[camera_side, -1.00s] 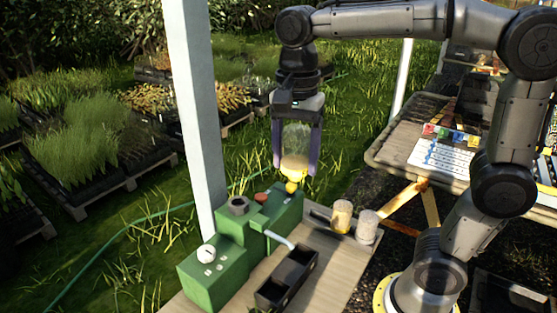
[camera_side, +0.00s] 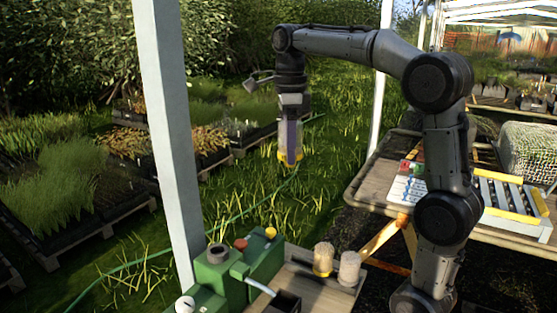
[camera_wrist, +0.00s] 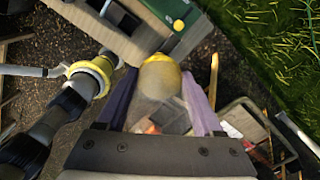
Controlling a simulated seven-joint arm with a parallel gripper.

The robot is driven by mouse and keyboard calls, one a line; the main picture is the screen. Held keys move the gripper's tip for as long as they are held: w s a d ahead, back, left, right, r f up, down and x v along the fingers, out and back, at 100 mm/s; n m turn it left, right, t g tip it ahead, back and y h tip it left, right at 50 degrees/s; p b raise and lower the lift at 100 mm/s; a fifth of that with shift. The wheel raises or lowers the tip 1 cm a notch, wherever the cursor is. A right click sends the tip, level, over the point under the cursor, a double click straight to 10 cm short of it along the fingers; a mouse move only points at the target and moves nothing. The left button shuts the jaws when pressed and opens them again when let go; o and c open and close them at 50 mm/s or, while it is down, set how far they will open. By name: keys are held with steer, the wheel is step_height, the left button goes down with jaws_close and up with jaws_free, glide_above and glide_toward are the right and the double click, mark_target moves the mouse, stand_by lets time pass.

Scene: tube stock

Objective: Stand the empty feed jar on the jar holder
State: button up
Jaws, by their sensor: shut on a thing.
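My gripper (camera_side: 291,158) is shut on a clear jar (camera_side: 283,135) with a yellow end pointing down, held upright in the air above and behind the green machine (camera_side: 265,258). In the wrist view the jar (camera_wrist: 160,85) sits between the two purple fingers, its body see-through and its yellow end away from the palm. A dark round ring (camera_side: 217,253) is on top of the machine. Two tan-filled jars (camera_side: 323,258) (camera_side: 349,268) stand on the wooden bench to the right. I cannot tell for sure which part is the jar holder.
A yellow knob (camera_side: 271,232) and a red knob (camera_side: 240,244) top the machine. A white post (camera_side: 170,140) rises at left. A table (camera_side: 380,190) with a colored sheet is at right. Air around the jar is free.

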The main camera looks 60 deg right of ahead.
steer(key=d+m, duration=0.5)
steer(key=d, duration=0.1)
step_height(320, 180, down, 34)
steer(key=shift+d+f, duration=0.1)
steer(key=shift+f, duration=0.15)
stand_by(0.7)
steer(key=shift+f, duration=0.2)
stand_by(0.6)
steer(key=o, duration=1.5)
steer(key=shift+o, duration=0.2)
steer(key=shift+s, duration=0.1)
step_height(320, 180, up, 14)
steer(key=shift+f, duration=0.1)
